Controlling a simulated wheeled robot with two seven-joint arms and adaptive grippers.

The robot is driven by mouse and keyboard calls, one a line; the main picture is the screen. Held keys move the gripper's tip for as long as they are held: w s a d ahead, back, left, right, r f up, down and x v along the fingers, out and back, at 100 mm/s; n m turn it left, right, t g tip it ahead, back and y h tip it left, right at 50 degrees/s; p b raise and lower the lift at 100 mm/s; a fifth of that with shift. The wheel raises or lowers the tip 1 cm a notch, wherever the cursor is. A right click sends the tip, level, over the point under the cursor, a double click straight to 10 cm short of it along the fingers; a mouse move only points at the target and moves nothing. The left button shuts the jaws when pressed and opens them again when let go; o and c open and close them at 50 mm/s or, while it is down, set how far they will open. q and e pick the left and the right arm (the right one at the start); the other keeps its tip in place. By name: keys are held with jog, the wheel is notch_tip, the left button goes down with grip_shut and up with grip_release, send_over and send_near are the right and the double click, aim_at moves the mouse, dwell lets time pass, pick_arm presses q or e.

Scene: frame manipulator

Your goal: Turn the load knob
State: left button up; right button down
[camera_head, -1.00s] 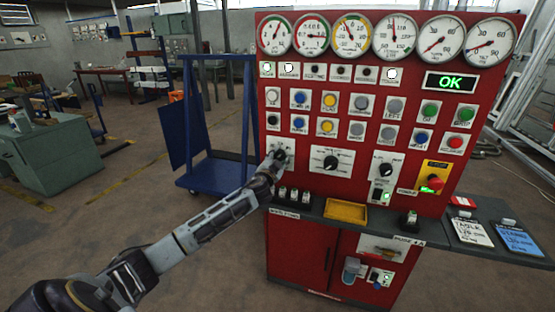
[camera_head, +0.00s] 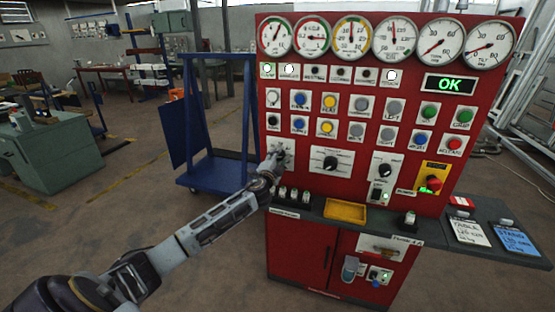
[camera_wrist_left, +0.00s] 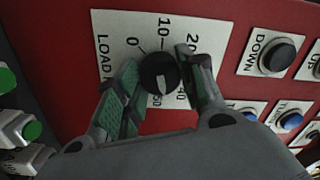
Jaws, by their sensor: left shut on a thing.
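The load knob (camera_wrist_left: 158,73) is a round black knob on a white dial plate (camera_wrist_left: 118,28) marked LOAD with numbers such as 0, 10 and 20. My left gripper (camera_wrist_left: 160,80) has a finger on each side of the knob and is shut on it, as the left wrist view shows. In the head view my left gripper (camera_head: 273,160) reaches the leftmost dial plate on the red panel (camera_head: 310,180) and hides most of the knob there. My right gripper is not in view.
Two more knobs, a middle one (camera_head: 331,163) and a right one (camera_head: 387,170), sit along the same row. Push buttons fill the rows above. A shelf with a yellow tray (camera_head: 345,212) juts out below. A green OK display (camera_head: 451,83) is lit.

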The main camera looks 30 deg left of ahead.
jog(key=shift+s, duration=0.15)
pick_arm(q)
jog(key=o, duration=0.8)
jog(key=shift+o, duration=1.1)
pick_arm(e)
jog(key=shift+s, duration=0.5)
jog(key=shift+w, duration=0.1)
pick_arm(q)
jog(key=v, duration=1.2)
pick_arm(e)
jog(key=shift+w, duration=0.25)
